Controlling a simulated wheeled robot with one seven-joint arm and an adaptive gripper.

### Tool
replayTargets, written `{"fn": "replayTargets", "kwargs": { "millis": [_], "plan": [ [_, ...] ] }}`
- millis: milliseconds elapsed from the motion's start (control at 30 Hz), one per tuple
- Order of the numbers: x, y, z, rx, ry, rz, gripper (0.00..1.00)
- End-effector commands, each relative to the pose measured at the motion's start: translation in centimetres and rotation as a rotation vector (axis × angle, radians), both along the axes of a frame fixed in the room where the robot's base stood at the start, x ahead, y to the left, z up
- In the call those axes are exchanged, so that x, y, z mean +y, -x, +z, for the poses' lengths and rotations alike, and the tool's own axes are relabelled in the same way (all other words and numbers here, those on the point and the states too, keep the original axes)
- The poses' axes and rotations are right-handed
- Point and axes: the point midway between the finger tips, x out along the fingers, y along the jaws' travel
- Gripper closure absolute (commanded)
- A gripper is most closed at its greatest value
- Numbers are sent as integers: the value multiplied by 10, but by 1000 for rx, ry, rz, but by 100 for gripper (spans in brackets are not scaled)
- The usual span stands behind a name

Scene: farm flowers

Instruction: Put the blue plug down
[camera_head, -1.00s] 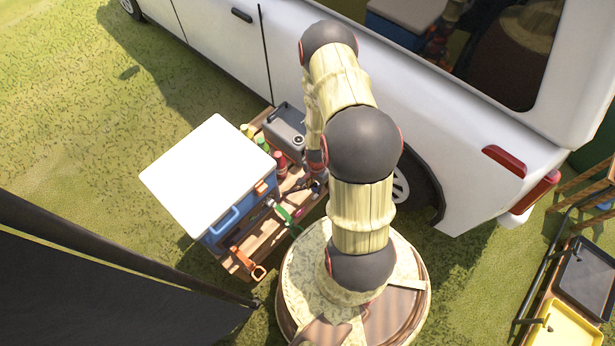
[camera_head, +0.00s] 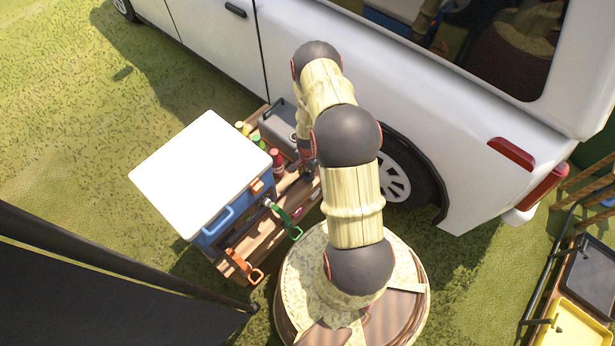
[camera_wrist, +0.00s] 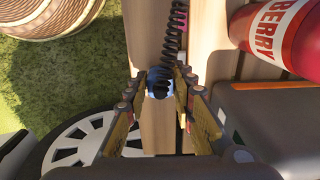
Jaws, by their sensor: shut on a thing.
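The blue plug (camera_wrist: 159,76) is between the fingertips of my gripper (camera_wrist: 158,86) in the wrist view, with a black coiled cable (camera_wrist: 175,30) running from it toward the top of the picture. My gripper is shut on the plug, over the wooden planks of a table (camera_wrist: 154,35). I cannot tell whether the plug touches the planks. In the head view my arm hides most of my gripper, and the plug cannot be made out. The wooden table (camera_head: 262,240) stands beside the van.
A blue cooler with a white lid (camera_head: 200,170) covers the table's left part. A red bottle (camera_wrist: 280,35) and a grey box (camera_head: 278,124) are close by. Green (camera_head: 283,217) and orange (camera_head: 242,265) handled items lie at the front. The white van (camera_head: 430,110) stands behind.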

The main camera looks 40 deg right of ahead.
Motion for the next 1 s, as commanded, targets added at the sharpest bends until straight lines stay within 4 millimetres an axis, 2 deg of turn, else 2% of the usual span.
{"fn": "replayTargets", "kwargs": {
  "millis": [33, 300, 767, 800, 1000],
  "plan": [
    [-1, -1, -7, -2, 1, 0, 100],
    [-1, -1, -5, -3, 2, 0, 100],
    [-1, -1, -18, -3, 2, 0, 100],
    [-1, -1, -17, -3, 2, 0, 74],
    [-1, -1, -17, -3, 2, 0, 62]
  ]
}}
